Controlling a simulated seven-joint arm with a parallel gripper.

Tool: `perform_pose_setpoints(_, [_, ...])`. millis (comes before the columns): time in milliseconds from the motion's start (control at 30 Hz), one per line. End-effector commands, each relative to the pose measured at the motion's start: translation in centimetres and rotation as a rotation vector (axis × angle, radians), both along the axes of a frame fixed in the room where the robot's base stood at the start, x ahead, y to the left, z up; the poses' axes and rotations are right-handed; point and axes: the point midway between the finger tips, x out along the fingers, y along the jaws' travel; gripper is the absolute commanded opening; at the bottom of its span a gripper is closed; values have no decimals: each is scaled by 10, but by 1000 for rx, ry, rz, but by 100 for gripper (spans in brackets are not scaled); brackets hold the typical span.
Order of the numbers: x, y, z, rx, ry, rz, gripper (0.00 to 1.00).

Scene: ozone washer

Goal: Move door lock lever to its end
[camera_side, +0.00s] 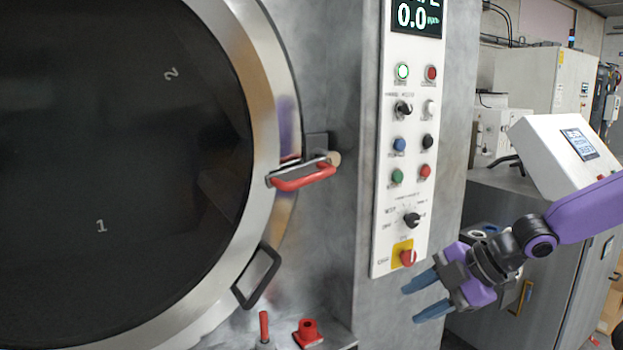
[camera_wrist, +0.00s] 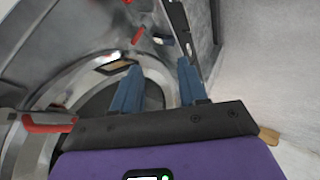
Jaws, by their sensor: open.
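The door lock lever (camera_side: 303,177) has a red grip and sits on the right rim of the round door (camera_side: 268,90), by a grey block on the machine wall. It lies roughly level, tilted slightly up to the right. My gripper (camera_side: 412,304) is open and empty, to the right of and below the lever, well apart from it. Its blue fingers point left, near the lower edge of the control panel. In the wrist view the open fingers (camera_wrist: 158,68) have nothing between them. A red handle (camera_wrist: 48,122) shows at the left there; I cannot tell whether it is the lever.
The control panel (camera_side: 381,222) with buttons, knobs and a red emergency stop (camera_side: 408,258) stands between lever and gripper. A black door handle (camera_side: 258,276) is below the lever. Red fittings (camera_side: 308,333) stand at the bottom. Bare metal wall lies between door and panel.

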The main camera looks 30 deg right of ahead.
Motion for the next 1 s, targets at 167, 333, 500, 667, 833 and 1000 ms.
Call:
perform_pose_setpoints(167, [64, -9, 53, -16, -366, 143, 43])
perform_pose_setpoints(333, [100, -24, 103, -93, -706, 294, 43])
perform_pose_setpoints(500, [113, -40, 138, -188, -974, 432, 43])
perform_pose_setpoints(667, [113, -49, 154, -244, -1111, 512, 43])
perform_pose_setpoints(833, [115, -47, 158, -256, -1152, 538, 43])
perform_pose_setpoints(1000, [129, -33, 158, -254, -1151, 540, 43])
